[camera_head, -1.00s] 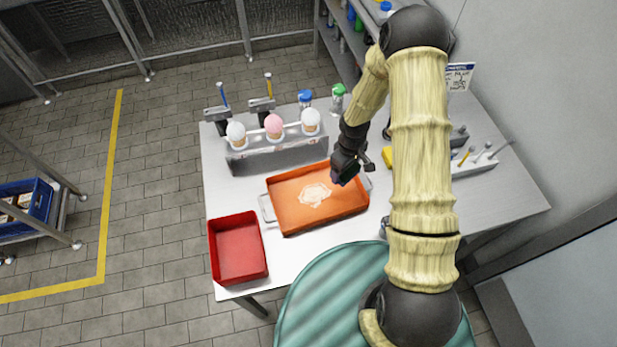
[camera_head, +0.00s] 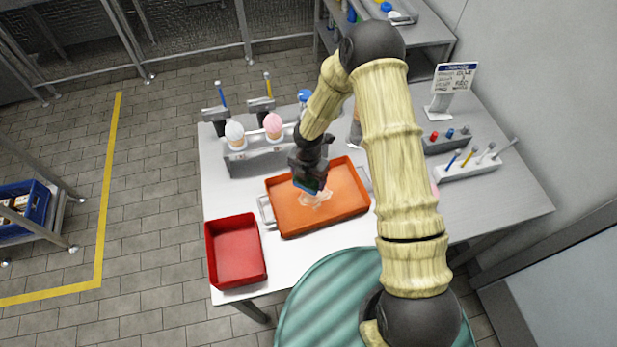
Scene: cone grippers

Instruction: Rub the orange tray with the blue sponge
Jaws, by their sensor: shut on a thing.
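The orange tray (camera_head: 345,206) lies on the table with metal handles at its ends. A whitish smear (camera_head: 316,200) marks the middle of its floor. My gripper (camera_head: 308,186) is over the tray's left-centre, pointing down at the far edge of the smear. It is shut on the blue sponge (camera_head: 307,187), of which only a small dark-blue part shows below the fingers. I cannot tell for sure whether the sponge touches the tray floor.
A red bin (camera_head: 237,251) stands left of the tray. Behind it a metal holder (camera_head: 250,160) carries ice cream cones. A grey rack with brushes (camera_head: 470,168) and a sign (camera_head: 452,80) stand to the right. My arm hides part of the table.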

